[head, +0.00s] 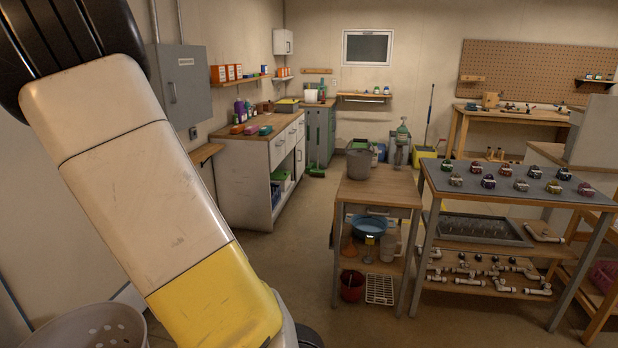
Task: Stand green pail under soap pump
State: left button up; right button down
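I cannot make out a green pail for certain. A grey bucket (362,162) stands upright on the wooden top of the middle cart. A pale green bottle-like thing (403,132) stands on a grey stand behind that cart; it may be the soap pump, but it is too small to tell. My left arm crosses the left side of the head view, from the top left down to the bottom edge, and its gripper is out of frame. My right arm and gripper do not show.
The middle cart (385,188) holds a blue basin (369,226) and a red bucket (352,285) on lower shelves. A table with small valves (490,182) stands to its right. A white cabinet (245,175) lines the left wall. Floor between cabinet and cart is clear.

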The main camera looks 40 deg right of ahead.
aim_at(397, 179)
jog(key=i+l+z, duration=0.1)
jog(key=z, duration=0.35)
jog(key=i+l+z, duration=0.1)
jog(key=l+z, duration=0.15)
jog(key=z, duration=0.25)
jog(key=i+l+z, duration=0.1)
jog(key=z, duration=0.35)
jog(key=i+l+z, duration=0.1)
jog(key=i+z, duration=0.65)
jog(key=i+j+z, duration=0.15)
jog(key=i+z, duration=0.2)
